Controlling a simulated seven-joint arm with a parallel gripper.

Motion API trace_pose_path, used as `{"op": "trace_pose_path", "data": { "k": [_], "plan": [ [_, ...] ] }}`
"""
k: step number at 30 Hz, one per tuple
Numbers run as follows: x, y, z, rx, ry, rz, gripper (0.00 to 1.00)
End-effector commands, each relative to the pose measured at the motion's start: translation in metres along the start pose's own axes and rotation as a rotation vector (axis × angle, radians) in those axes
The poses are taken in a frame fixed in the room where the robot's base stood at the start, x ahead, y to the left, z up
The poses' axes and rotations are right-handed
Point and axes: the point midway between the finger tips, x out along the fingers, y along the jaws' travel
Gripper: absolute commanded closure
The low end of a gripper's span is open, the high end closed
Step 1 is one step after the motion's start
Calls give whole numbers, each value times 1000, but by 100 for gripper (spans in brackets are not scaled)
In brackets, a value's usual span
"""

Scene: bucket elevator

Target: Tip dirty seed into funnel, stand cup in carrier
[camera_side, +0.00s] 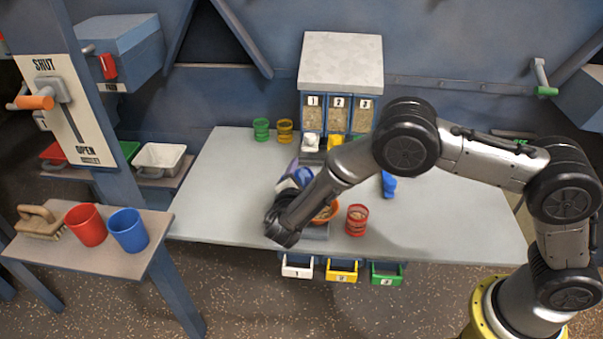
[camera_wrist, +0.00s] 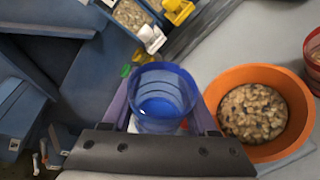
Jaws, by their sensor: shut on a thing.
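A translucent blue ringed cup (camera_wrist: 162,98) is between the purple fingers of my gripper (camera_wrist: 160,112), which is shut on it. I see no seed in the cup. In the side view my gripper (camera_side: 299,176) and the blue cup (camera_side: 303,175) are partly hidden by my wrist, above the table's middle. An orange round bowl or funnel (camera_wrist: 263,72) holds pale seed with darker bits (camera_wrist: 252,112), just right of the cup in the wrist view. In the side view its rim (camera_side: 333,213) shows beside my arm. I cannot identify a carrier.
A red ringed cup (camera_side: 357,221) with seed stands right of the orange bowl. Green (camera_side: 261,130) and yellow (camera_side: 284,131) ringed cups stand at the back. A numbered seed dispenser (camera_side: 340,75) stands behind. The table's left part (camera_side: 215,190) is clear.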

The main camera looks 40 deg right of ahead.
Motion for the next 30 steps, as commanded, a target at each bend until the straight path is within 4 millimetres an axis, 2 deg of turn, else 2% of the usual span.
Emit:
{"op": "trace_pose_path", "data": {
  "k": [21, 30],
  "plan": [
    [0, -23, 1, -686, -1, -288, 98],
    [-1, -28, 3, -805, -1, -336, 98]
  ]
}}
